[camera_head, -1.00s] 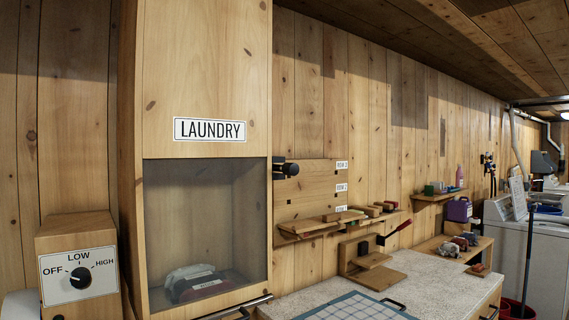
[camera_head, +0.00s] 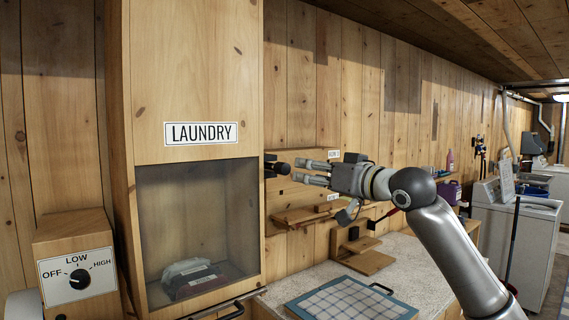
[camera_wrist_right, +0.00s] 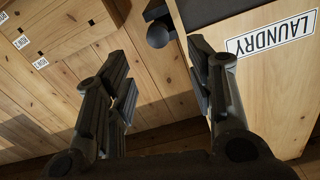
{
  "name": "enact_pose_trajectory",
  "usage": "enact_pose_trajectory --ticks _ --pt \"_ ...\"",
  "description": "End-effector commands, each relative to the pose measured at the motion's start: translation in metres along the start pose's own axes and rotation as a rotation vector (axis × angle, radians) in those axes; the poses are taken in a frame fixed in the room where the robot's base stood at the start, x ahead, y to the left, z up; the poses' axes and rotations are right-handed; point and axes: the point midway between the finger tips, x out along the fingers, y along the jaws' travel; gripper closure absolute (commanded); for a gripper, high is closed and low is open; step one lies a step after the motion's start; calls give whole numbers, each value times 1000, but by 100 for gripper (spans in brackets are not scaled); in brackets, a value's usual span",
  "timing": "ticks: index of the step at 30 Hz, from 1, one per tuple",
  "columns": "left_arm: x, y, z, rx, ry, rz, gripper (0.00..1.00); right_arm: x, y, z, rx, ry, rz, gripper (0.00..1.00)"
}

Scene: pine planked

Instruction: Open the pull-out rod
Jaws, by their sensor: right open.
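The pull-out rod is seen as a short black piece with a rounded knob (camera_head: 281,168) on the right side of the tall wooden laundry cabinet (camera_head: 196,70). The black knob also shows in the right wrist view (camera_wrist_right: 158,36), beyond and between the fingers. My right gripper (camera_head: 306,172) is open and empty, with its fingertips just right of the knob and pointing at it. In the right wrist view the right gripper (camera_wrist_right: 160,100) has its fingers spread wide, apart from the knob. My left gripper is not in view.
A wooden board with labels stands behind my right gripper, above a small shelf (camera_head: 300,216) with wooden blocks. A countertop (camera_head: 405,255) below holds a checkered cloth board (camera_head: 350,300). A dial box (camera_head: 76,270) stands left of the cabinet.

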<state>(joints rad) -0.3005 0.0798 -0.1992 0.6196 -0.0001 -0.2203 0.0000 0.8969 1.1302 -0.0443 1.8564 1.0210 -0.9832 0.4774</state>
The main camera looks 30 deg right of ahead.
Motion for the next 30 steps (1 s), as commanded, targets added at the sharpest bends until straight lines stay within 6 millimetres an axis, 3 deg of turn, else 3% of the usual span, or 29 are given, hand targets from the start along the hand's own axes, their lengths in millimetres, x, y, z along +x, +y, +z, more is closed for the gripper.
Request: enact_pose_trajectory --ticks 16,21,30 --pt "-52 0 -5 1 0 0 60 90 -1 -3 3 -1 -1 51" --pt "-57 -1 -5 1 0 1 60 104 0 -1 1 0 1 51" --pt "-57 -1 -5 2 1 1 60 106 0 1 -1 0 1 51"
